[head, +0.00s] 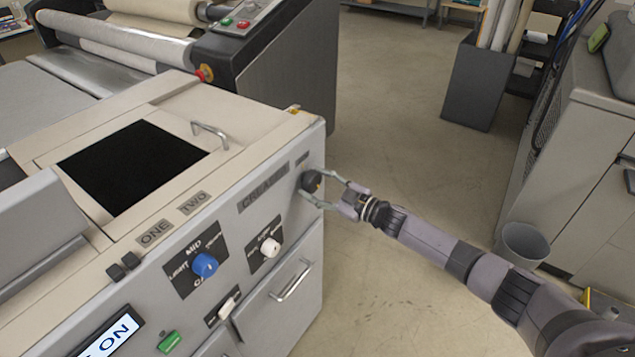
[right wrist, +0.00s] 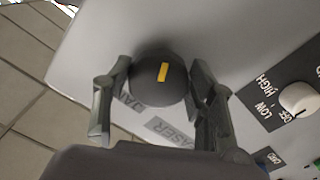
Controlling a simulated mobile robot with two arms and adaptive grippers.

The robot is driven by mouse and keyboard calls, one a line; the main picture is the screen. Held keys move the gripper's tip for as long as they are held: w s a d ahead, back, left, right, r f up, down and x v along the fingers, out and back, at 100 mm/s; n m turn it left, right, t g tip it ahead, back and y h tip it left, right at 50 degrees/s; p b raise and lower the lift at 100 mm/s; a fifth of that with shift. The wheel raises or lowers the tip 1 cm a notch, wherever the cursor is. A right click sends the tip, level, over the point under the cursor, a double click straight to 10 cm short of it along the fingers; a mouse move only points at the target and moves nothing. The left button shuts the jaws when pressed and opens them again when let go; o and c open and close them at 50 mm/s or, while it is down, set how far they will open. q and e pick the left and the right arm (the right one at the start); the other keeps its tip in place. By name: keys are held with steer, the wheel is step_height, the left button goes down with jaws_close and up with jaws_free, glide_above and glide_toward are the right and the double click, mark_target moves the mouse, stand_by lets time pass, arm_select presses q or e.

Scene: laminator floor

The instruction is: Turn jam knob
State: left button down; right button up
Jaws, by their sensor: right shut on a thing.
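The jam knob (head: 311,181) is a round black knob at the right end of the grey machine's front panel. In the right wrist view the knob (right wrist: 160,78) shows a yellow mark on its face, and a partly hidden label lies beside it. My right gripper (head: 320,187) reaches in from the right with one finger on either side of the knob. In the right wrist view my right gripper (right wrist: 160,85) is closed around the knob, its fingers at the knob's two sides. My left gripper is not in view.
The panel also carries a blue knob (head: 205,265), a white knob (head: 270,247), a white switch (head: 229,305) and a green button (head: 170,342). A drawer handle (head: 291,281) sticks out below. A grey bin (head: 524,245) stands at right. The floor between is clear.

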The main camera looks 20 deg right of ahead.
steer(key=m, duration=0.4)
steer(key=shift+s+a+m+p, duration=0.1)
steer(key=shift+m+p, duration=0.2)
steer(key=shift+p, duration=0.05)
steer(key=m, duration=0.4)
steer(key=shift+f+m, duration=0.1)
steer(key=shift+m, duration=0.2)
steer(key=m, duration=0.4)
steer(key=shift+s+a+m, duration=0.15)
steer(key=shift+m, duration=0.15)
steer(key=shift+a+m, duration=0.1)
steer(key=shift+m, duration=1.9)
steer(key=o, duration=1.1)
